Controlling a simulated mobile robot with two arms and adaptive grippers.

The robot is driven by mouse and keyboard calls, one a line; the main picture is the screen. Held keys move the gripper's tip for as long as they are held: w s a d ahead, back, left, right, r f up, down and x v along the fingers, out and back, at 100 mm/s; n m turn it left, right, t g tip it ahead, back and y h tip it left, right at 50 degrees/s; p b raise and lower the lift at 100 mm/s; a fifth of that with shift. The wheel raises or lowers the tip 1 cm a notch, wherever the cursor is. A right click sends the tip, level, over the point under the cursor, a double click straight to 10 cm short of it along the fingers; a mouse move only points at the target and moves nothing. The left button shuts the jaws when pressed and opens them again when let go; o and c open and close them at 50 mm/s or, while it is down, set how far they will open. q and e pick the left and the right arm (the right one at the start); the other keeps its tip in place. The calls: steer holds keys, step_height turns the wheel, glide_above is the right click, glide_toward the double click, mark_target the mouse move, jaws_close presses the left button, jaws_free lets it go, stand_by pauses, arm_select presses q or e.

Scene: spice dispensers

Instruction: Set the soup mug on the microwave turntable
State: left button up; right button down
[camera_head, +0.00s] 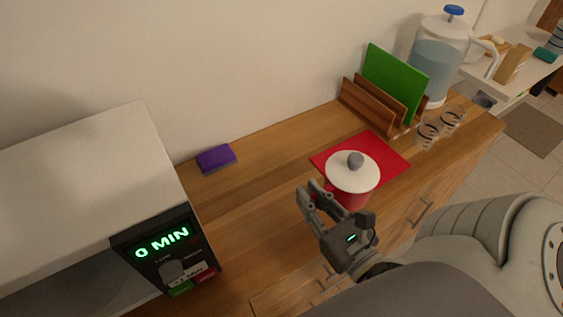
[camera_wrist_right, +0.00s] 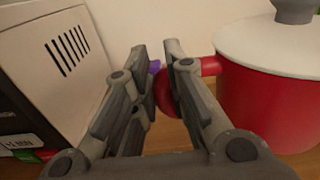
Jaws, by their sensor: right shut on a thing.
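The soup mug (camera_head: 346,197) is red, with a white lid (camera_head: 341,173) and a grey knob on top. It is upright at the front edge of the red mat; I cannot tell whether it touches the counter. My right gripper (camera_head: 319,192) is at the mug's left side, shut on its red handle. In the right wrist view the handle (camera_wrist_right: 210,66) runs from the mug (camera_wrist_right: 268,105) to between the fingers (camera_wrist_right: 158,55). The white microwave (camera_head: 95,185) is at the left, its panel reading 0 MIN. Its turntable is not visible. My left gripper is out of view.
A purple sponge (camera_head: 216,158) lies by the wall next to the microwave. A wooden rack with a green board (camera_head: 396,82), a water pitcher (camera_head: 438,65) and glasses (camera_head: 428,130) stand at the back right. The wooden counter between microwave and mat (camera_head: 262,185) is clear.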

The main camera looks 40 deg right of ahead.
steer(key=w+f+b, duration=0.2)
steer(key=w+f, duration=0.1)
steer(key=w, duration=0.1)
steer(key=w+f+b, duration=0.2)
steer(key=w+b, duration=0.1)
steer(key=w, duration=0.1)
steer(key=w+f+b, duration=0.2)
steer(key=w+f, duration=0.1)
steer(key=w, duration=0.1)
steer(key=shift+w+a+f+b, duration=0.3)
steer(key=shift+w+a+f, duration=0.05)
steer(key=shift+a, duration=0.05)
steer(key=f, duration=0.1)
steer(key=f+b, duration=0.1)
steer(key=f, duration=0.1)
steer(key=shift+w+f, duration=0.15)
steer(key=shift+w, duration=0.25)
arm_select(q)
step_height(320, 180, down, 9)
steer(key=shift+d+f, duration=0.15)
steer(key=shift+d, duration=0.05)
arm_select(e)
steer(key=shift+f, duration=0.3)
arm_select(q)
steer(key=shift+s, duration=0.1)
